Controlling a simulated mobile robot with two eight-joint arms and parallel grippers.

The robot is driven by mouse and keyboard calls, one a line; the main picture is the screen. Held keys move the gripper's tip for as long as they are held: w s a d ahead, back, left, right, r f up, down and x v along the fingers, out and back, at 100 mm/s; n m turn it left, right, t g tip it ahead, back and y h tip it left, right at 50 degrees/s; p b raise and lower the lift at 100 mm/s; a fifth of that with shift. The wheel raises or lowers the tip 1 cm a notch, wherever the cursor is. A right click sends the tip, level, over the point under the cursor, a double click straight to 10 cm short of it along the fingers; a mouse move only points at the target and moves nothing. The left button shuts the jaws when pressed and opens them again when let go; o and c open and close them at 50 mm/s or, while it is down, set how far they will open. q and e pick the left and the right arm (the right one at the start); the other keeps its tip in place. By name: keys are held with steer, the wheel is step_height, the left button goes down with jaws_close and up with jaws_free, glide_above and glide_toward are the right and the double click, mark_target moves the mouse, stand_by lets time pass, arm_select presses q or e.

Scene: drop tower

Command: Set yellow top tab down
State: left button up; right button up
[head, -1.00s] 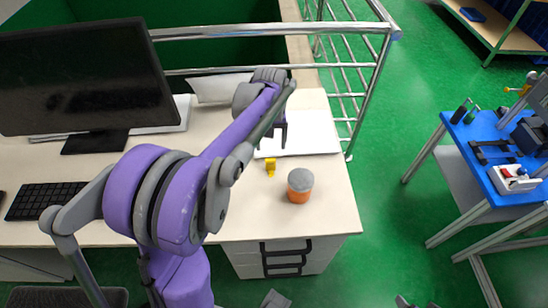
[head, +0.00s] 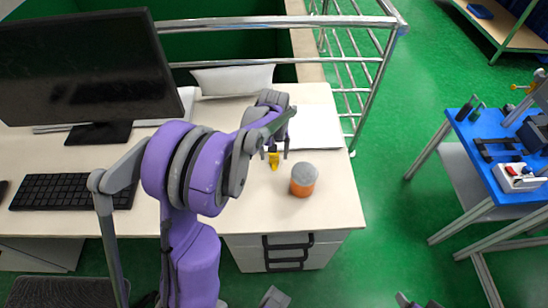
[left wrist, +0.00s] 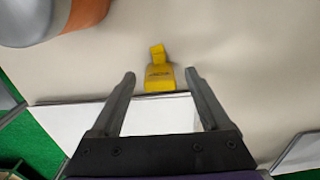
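The yellow tab (head: 273,161) is a small piece on the pale desk, left of an orange jar with a grey lid (head: 303,182). In the left wrist view the tab (left wrist: 158,77) has a wide block and a narrower upper part. My left gripper (head: 275,154) is over the desk at the tab. In the left wrist view its fingers (left wrist: 159,76) are open, and the tab shows between the tips with a gap on both sides. I cannot tell the remaining height between tips and desk.
A white sheet (head: 316,128) lies behind the tab. The monitor (head: 85,75) and keyboard (head: 70,191) are at the left. A metal railing (head: 365,90) runs along the desk's back and right. A blue table (head: 478,160) stands apart at right.

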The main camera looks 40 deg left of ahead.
arm_select(q)
jaws_close()
